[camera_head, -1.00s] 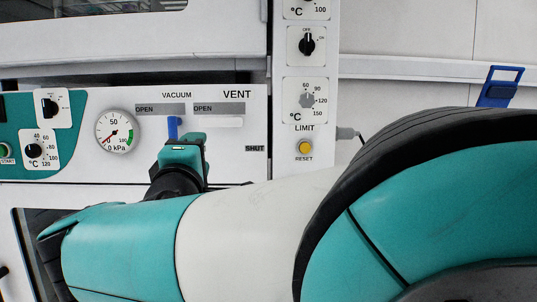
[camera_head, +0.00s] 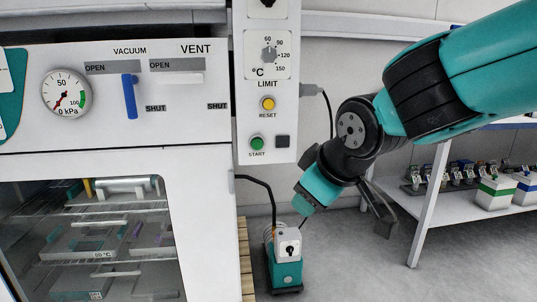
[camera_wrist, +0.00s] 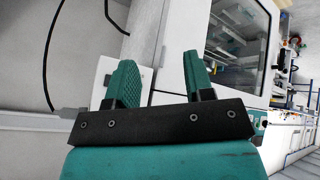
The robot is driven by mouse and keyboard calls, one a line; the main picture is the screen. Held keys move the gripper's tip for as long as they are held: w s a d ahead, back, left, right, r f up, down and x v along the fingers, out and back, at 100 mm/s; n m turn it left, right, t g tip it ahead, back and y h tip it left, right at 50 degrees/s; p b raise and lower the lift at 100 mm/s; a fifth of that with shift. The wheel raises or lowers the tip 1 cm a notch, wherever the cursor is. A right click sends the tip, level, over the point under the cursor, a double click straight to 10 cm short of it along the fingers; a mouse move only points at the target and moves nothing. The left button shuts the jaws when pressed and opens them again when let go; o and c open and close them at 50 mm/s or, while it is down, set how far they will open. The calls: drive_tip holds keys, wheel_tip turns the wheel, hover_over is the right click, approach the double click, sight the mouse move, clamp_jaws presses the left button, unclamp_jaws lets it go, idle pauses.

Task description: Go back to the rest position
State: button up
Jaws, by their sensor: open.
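My gripper (camera_wrist: 155,82) is open and empty in the wrist view, with its two teal fingers apart. In the head view my gripper (camera_head: 304,208) points down and left, in front of the wall to the right of the oven cabinet. It appears above a small teal and white pump unit (camera_head: 287,262) on the floor; whether they touch is hard to tell. The blue vacuum handle (camera_head: 129,96) hangs down from OPEN towards SHUT. The white vent handle (camera_head: 182,78) lies level near OPEN. The gauge (camera_head: 66,93) has a red needle pointing low left.
The oven's glass door (camera_head: 95,240) shows racks with trays inside. A control column (camera_head: 268,80) stands at its right edge with a black hose below. A shelf table (camera_head: 436,200) with several small devices and boxes stands at the right. Grey floor (camera_head: 370,260) is clear between.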

drive_tip(key=s+d+f+m+g+y, duration=0.1)
drive_tip(key=s+d+f+m+g, duration=0.2)
drive_tip(key=s, duration=0.8)
drive_tip(key=s+d+f+g, duration=0.1)
drive_tip(key=s+d+g, duration=0.35)
drive_tip(key=s, duration=0.55)
wheel_tip(320, 180, up, 20)
drive_tip(key=p, duration=2)
drive_tip(key=shift+w+t, duration=0.25)
drive_tip(key=shift+t, duration=0.1)
